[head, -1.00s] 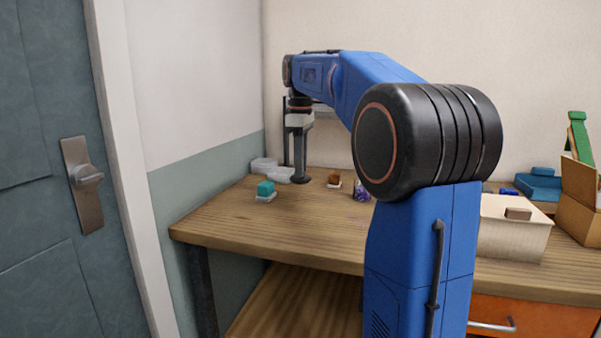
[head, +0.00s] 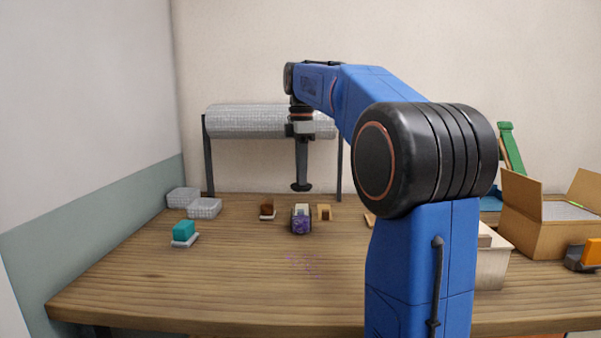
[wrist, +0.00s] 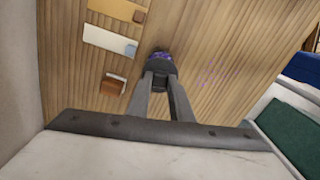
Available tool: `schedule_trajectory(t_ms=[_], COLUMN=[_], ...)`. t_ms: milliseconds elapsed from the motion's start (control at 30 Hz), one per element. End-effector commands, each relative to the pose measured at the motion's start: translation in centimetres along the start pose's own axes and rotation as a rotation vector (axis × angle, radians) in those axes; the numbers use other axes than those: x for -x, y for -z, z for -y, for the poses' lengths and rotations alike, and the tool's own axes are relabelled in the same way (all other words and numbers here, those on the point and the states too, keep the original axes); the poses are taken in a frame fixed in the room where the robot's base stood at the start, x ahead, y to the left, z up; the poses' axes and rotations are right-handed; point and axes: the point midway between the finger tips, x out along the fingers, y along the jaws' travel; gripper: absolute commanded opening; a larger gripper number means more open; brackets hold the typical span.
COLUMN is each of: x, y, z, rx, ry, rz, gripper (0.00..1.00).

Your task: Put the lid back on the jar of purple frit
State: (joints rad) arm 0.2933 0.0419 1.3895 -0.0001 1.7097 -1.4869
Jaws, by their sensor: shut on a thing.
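The jar of purple frit (head: 301,225) stands on the wooden table, its purple contents showing through the side. My gripper (head: 302,184) is shut on the dark round lid (head: 301,188) and holds it level, above and apart from the jar in the head view. In the wrist view the dark lid (wrist: 160,76) sits between the fingertips of my gripper (wrist: 161,82). It hides most of the jar there, and only a purple edge (wrist: 159,57) shows beyond it.
Near the jar are a brown block on a pale base (head: 267,212) and a tan block (head: 324,212). A teal block (head: 184,230) and clear trays (head: 204,208) stand left. A roll on a stand (head: 245,122) is behind; a cardboard box (head: 545,225) stands right.

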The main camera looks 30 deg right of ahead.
Motion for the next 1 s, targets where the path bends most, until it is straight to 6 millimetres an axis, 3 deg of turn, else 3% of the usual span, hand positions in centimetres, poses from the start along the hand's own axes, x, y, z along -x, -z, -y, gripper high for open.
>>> schedule_trajectory(t_ms=[600,1000], x=[-4.8,-5.8], y=[0.0,0.0], z=[0.0,0.0], rx=[-0.002,-0.002], ry=[0.001,0.0], rz=[0.0,0.0], gripper=[0.0,0.0])
